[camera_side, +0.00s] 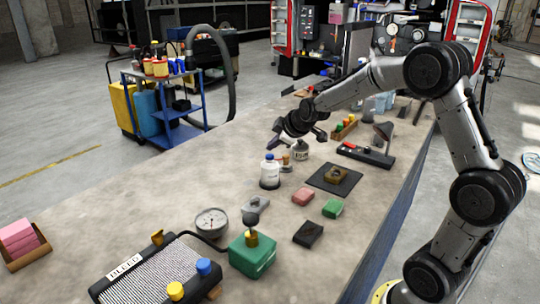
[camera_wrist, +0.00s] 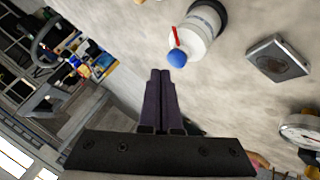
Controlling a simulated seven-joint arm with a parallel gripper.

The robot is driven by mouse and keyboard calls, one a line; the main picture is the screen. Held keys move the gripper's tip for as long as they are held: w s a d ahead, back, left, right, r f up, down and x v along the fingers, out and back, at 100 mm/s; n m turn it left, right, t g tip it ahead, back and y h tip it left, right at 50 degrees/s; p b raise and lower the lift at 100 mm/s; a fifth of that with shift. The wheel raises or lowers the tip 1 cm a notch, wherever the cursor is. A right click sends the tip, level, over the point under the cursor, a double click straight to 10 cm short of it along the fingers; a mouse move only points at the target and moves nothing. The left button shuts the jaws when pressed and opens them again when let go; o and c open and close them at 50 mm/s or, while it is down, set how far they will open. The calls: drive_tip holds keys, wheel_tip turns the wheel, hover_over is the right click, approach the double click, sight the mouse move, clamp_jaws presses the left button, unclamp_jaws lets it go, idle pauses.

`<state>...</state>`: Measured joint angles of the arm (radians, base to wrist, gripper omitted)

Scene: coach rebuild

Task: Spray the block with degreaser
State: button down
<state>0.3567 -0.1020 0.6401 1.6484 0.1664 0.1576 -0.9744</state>
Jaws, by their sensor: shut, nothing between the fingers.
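A white bottle with a blue cap (camera_side: 270,172) stands upright on the bench; its label is too small to read, so I cannot tell if it is the degreaser. It also shows in the wrist view (camera_wrist: 203,28), just beyond my fingers. A brown block (camera_side: 336,174) lies on a dark square mat (camera_side: 322,183), right of the bottle.
A small brass-coloured item (camera_side: 286,163) and a grey jar (camera_side: 300,151) stand close to the bottle. The bench left of the bottle is clear.

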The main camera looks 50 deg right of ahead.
sight(273, 157)
drive_tip(key=shift+r, duration=2.5)
idle(0.6)
drive_tip(key=shift+f, duration=3)
drive_tip(key=shift+f, duration=0.15)
